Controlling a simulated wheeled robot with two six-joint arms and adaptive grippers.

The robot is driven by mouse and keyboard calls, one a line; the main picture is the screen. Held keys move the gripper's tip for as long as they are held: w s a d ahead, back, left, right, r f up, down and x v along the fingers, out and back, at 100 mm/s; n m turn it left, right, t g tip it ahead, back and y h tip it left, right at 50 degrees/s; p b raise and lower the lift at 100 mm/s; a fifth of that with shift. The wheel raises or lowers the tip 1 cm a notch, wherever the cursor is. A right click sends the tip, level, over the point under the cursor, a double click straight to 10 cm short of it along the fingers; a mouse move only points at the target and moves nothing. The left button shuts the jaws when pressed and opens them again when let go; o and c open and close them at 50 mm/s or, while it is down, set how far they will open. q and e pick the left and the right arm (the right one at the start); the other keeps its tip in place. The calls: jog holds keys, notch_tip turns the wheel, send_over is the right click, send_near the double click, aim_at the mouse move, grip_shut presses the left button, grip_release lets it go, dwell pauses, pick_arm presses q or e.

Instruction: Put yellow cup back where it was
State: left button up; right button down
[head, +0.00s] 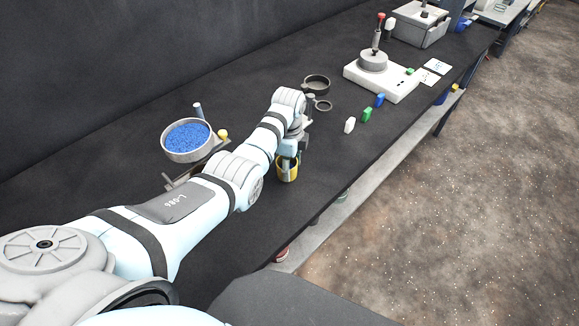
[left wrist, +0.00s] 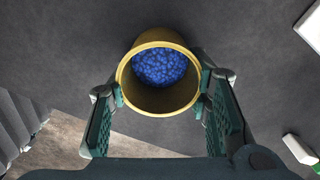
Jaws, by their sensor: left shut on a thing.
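The yellow cup (head: 287,171) is at the middle of the head view, over the black bench near its front edge. In the left wrist view the cup (left wrist: 126,88) is seen from above, with blue granules (left wrist: 160,67) inside. My left gripper (left wrist: 158,92) is shut on the cup, one finger on each side of it. In the head view the left gripper (head: 289,150) is partly hidden by its own wrist. I cannot tell whether the cup touches the bench. My right gripper is not in view.
A round pan of blue granules (head: 188,154) stands to the left on the black bench (head: 245,95). A dark round dish (head: 316,83) lies behind the gripper. White, green and blue small blocks (head: 366,114) and a white device (head: 392,86) stand to the right. The bench's front edge is close.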

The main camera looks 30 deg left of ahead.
pick_arm(q)
jog(key=o, duration=1.3)
jog(key=shift+f, duration=0.15)
jog(key=shift+r, duration=0.45)
notch_tip(320, 180, up, 12)
jog(key=shift+f+p, duration=0.2)
jog(key=shift+p, duration=0.85)
jog(key=shift+a+f, duration=0.1)
